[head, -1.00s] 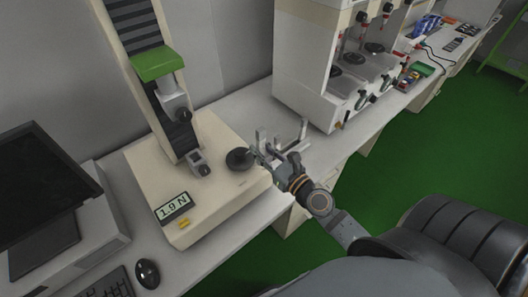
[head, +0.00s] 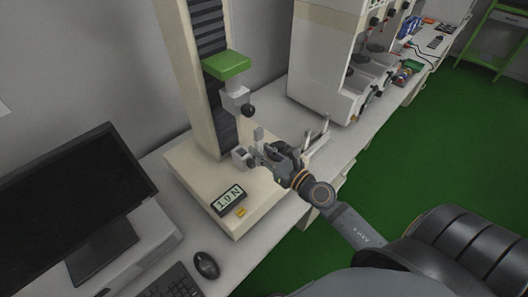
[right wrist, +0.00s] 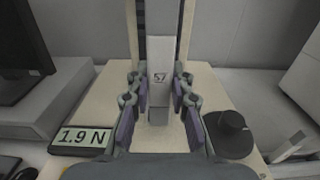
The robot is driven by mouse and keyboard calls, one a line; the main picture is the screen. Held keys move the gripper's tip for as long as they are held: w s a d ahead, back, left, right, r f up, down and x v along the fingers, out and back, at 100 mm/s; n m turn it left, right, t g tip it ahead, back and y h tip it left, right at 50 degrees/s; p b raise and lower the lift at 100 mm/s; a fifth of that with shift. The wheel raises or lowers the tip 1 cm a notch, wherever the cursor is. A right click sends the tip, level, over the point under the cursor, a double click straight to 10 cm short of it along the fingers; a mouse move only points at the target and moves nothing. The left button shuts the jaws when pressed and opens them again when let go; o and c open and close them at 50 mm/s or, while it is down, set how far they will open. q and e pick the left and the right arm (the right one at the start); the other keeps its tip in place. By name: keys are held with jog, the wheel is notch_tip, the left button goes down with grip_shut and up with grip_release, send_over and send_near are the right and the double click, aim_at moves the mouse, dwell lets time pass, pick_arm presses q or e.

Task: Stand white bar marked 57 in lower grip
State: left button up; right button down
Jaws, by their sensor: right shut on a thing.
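The white bar marked 57 (right wrist: 158,75) stands upright between the fingers of my right gripper (right wrist: 160,108) in the right wrist view, and the gripper is shut on it. In the head view the bar's top (head: 258,133) shows just above my right gripper (head: 262,152). The lower grip (head: 240,157) is a small grey clamp on the tester's base, close to the left of my fingertips. I cannot tell whether the bar touches it. The upper grip (head: 236,100) hangs above, under a green crosshead (head: 227,65). My left gripper is not in view.
The tester base (head: 190,175) carries a display (head: 229,198) that reads 1.9 N in the right wrist view. A black round knob (right wrist: 229,130) stands right of the gripper there. A pronged white holder (head: 320,137) is on the bench. A monitor (head: 80,205) is at left.

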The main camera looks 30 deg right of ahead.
jog(key=shift+w+a+r, duration=0.15)
jog(key=shift+w+a, duration=0.15)
jog(key=shift+w, duration=0.25)
jog(key=shift+w+a, duration=0.2)
jog(key=shift+w, duration=0.5)
jog(key=shift+p+x, duration=0.45)
jog(key=shift+x, duration=1.5)
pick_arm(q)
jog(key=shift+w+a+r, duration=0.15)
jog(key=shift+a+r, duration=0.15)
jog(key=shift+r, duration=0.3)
pick_arm(e)
jog(key=shift+f+x, duration=0.25)
jog(key=shift+x, duration=1)
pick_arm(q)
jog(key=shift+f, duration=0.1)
pick_arm(e)
jog(key=shift+f, duration=0.15)
pick_arm(q)
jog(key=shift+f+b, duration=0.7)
jog(key=shift+b, duration=0.15)
pick_arm(e)
jog(key=shift+f, duration=0.75)
